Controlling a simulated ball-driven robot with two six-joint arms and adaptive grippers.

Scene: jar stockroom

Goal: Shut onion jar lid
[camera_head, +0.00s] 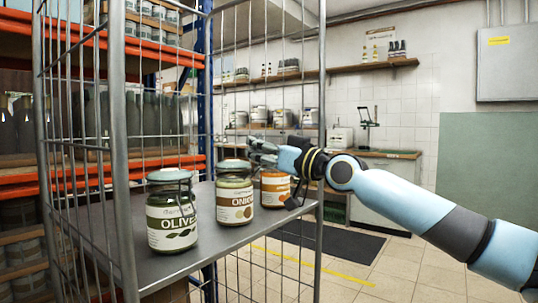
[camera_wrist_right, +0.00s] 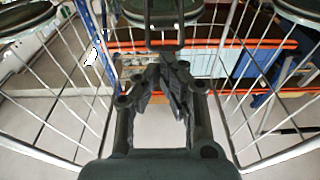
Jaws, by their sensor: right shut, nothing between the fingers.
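The onion jar (camera_head: 236,205) is a glass jar with a brown-and-white label, upright in the middle of a row of three on the grey shelf (camera_head: 190,258). Its pale lid (camera_head: 235,164) lies over the mouth; I cannot tell whether it is fully down. My right gripper (camera_head: 256,150) is shut and empty, near lid height, just right of the onion lid in the head view. In the right wrist view the gripper (camera_wrist_right: 170,75) points toward a dark wire loop (camera_wrist_right: 165,45) below a glass rim, apparently a jar's clasp. My left gripper is out of view.
The olive jar (camera_head: 172,222) stands left of the onion jar, and an orange-labelled jar (camera_head: 274,190) stands right, partly behind my gripper. Wire cage bars and a thick post (camera_head: 119,150) surround the shelf. A wooden-topped counter (camera_head: 385,154) is behind.

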